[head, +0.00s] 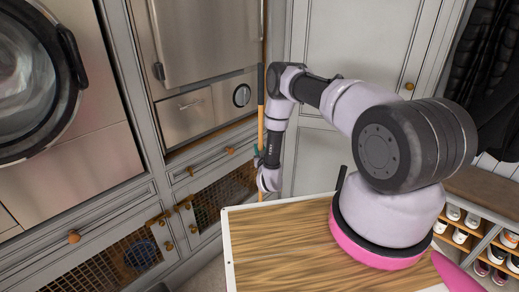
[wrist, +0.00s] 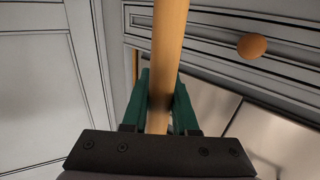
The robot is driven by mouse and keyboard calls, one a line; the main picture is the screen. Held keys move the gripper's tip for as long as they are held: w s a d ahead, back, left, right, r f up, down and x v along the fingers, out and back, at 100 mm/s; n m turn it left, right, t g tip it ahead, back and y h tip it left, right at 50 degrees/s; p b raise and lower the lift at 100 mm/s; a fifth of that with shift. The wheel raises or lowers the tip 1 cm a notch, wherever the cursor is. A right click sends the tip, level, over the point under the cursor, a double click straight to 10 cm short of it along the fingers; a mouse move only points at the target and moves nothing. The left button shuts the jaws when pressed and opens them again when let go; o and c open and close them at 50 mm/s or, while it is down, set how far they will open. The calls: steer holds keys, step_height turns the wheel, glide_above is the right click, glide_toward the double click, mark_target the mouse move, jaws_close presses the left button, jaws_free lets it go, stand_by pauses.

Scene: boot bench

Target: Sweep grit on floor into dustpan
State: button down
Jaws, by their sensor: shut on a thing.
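A long wooden handle (wrist: 168,50) runs upright between the green fingers of my gripper (wrist: 160,108) in the wrist view. My gripper is shut on it. In the head view the handle (head: 261,125) stands in front of the grey cabinets, and my gripper (head: 259,155) holds it beyond the far edge of my wooden top. The lower end of the handle is hidden behind my wooden top, so I cannot see what is on it. No grit and no dustpan show in either view.
Grey cabinets with mesh-front doors (head: 110,268) and round wooden knobs stand close on the left. A steel appliance (head: 205,110) and a round-door machine (head: 30,75) are above. A shoe rack (head: 470,235) is at the right, below dark hanging coats (head: 485,85). Little floor shows.

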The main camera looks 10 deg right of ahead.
steer(key=c, duration=0.7)
jaws_free()
steer(key=shift+o, duration=0.5)
